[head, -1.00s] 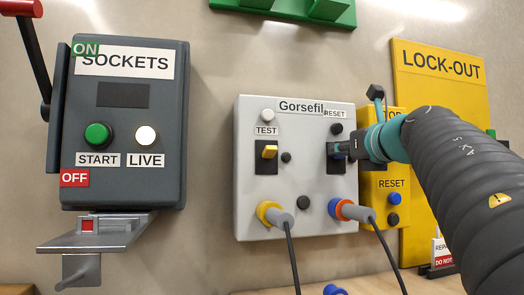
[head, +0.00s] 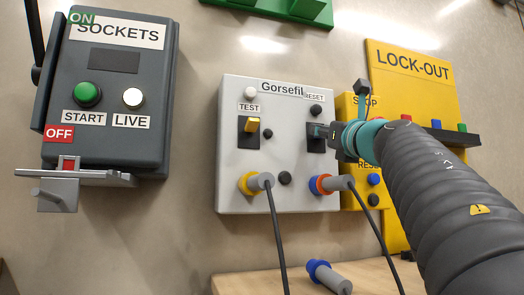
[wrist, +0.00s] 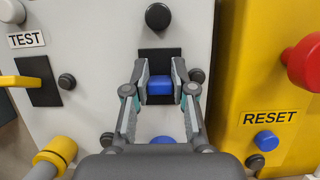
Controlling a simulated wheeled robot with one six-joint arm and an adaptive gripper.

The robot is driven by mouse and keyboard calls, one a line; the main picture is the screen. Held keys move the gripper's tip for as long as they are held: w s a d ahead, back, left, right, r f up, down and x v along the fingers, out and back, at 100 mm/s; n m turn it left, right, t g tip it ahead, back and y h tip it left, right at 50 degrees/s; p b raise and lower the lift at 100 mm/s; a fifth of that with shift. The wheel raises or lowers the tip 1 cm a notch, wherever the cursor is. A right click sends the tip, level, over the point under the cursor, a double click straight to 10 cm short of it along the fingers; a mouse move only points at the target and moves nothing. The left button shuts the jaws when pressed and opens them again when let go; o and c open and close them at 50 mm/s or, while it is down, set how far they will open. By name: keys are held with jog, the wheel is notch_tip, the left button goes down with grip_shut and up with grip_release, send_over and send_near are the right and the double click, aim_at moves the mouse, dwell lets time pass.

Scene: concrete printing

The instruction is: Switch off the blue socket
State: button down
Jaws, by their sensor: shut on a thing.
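The grey Gorsefil panel (head: 288,190) hangs on the wall in the middle of the head view. Its right-hand switch has a black plate (head: 316,145) and a blue lever, which shows in the wrist view (wrist: 160,86). My gripper (head: 320,131) is at that lever, with its two fingertips closed on the lever's sides (wrist: 160,82). In the head view the fingers mostly hide the lever. Below the switch, an orange-ringed plug with blue at its edge (head: 330,185) sits in the panel with its cable hanging down.
A yellow lever (head: 252,126) and a yellow-ringed plug (head: 256,183) are on the panel's left. Right of the panel is a yellow box (wrist: 262,100) with a red button (wrist: 303,62). The dark SOCKETS box (head: 112,95) is at left. A loose blue plug (head: 328,275) lies on the bench.

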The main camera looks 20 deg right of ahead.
dwell(0.3)
jog(key=c, duration=1)
grip_release()
jog(key=shift+o, duration=0.2)
jog(key=shift+s+f, duration=0.1)
jog(key=v, duration=0.7)
jog(key=shift+f, duration=0.15)
